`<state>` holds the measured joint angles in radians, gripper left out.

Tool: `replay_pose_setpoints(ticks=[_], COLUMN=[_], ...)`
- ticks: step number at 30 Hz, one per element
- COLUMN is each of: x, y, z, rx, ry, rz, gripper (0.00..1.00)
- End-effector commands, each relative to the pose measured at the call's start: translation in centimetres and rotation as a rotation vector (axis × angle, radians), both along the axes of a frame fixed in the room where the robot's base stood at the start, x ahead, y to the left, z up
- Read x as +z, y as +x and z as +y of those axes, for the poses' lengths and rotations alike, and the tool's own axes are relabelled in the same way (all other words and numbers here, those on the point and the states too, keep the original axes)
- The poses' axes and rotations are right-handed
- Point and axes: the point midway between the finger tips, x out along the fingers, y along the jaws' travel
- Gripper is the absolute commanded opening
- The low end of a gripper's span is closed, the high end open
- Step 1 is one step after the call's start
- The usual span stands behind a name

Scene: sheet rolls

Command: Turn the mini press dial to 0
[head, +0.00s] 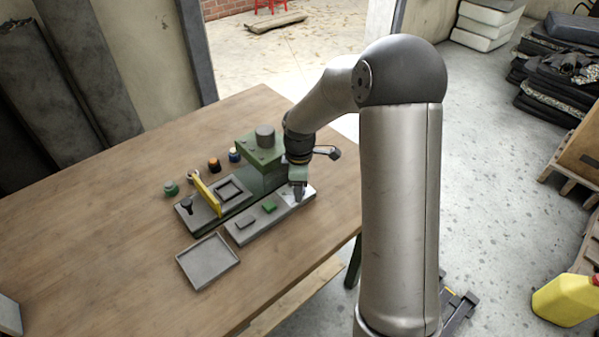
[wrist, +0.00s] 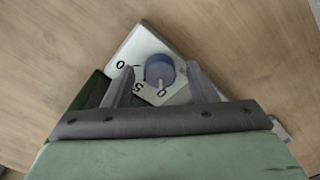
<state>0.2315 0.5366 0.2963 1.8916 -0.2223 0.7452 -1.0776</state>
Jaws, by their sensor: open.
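The mini press (head: 262,152) is a green machine with a dark round top, standing on the wooden table. Its dial (wrist: 159,69) is a blue-grey round knob on a pale plate (wrist: 139,42) printed with 0 and 5. A light mark on the knob points down in the wrist view, to the right of the 5 and away from the 0. My gripper (wrist: 160,66) is open, with one finger on each side of the dial. I cannot tell whether the fingers touch it. In the head view, my gripper (head: 298,190) hides the dial over the pale plate.
A grey base with a yellow bar (head: 206,194) and a square frame stands left of my gripper. A strip with small green and grey blocks (head: 268,207) lies in front. A shallow grey tray (head: 208,262) and several small jars (head: 214,165) are nearby.

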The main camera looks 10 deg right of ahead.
Motion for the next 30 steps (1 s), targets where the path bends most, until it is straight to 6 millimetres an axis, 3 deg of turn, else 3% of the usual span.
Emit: replay_pose_setpoints(ticks=[5,15,21,30], x=[2.6,10.9,14.9,17.2], y=[0.1,0.1,0.0,0.0], z=[0.0,0.0,0.0,0.0], rx=[-0.001,0.000,0.000,0.001], ry=[0.000,-0.001,0.000,0.001], rz=[-0.005,-0.006,-0.004,-0.001], gripper=[0.52,0.52,0.52,0.52])
